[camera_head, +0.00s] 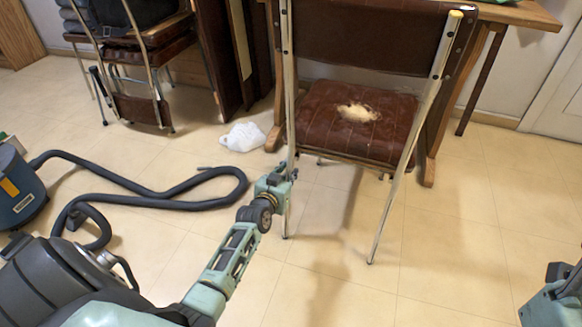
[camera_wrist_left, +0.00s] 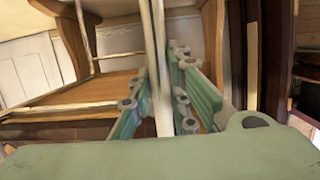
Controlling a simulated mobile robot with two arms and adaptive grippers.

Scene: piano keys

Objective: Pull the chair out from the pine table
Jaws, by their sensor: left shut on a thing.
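The chair (camera_head: 352,122) has a brown padded seat with a torn pale patch, a brown backrest and light metal legs. It stands at the pine table (camera_head: 515,14), its backrest toward me and its seat close to the table's edge. My left gripper (camera_head: 286,172) is at the chair's left rear leg, below seat height. In the left wrist view the left gripper (camera_wrist_left: 165,95) has its green fingers on both sides of the pale metal leg (camera_wrist_left: 160,60), shut on it. My right gripper (camera_head: 577,275) shows only partly at the right edge; its fingers are not clear.
A blue vacuum cleaner (camera_head: 16,186) with a dark hose (camera_head: 150,202) lies on the floor at the left. A white crumpled bag (camera_head: 243,137) lies left of the chair. Stacked chairs (camera_head: 135,55) stand at the back left. The tiled floor right of the chair is clear.

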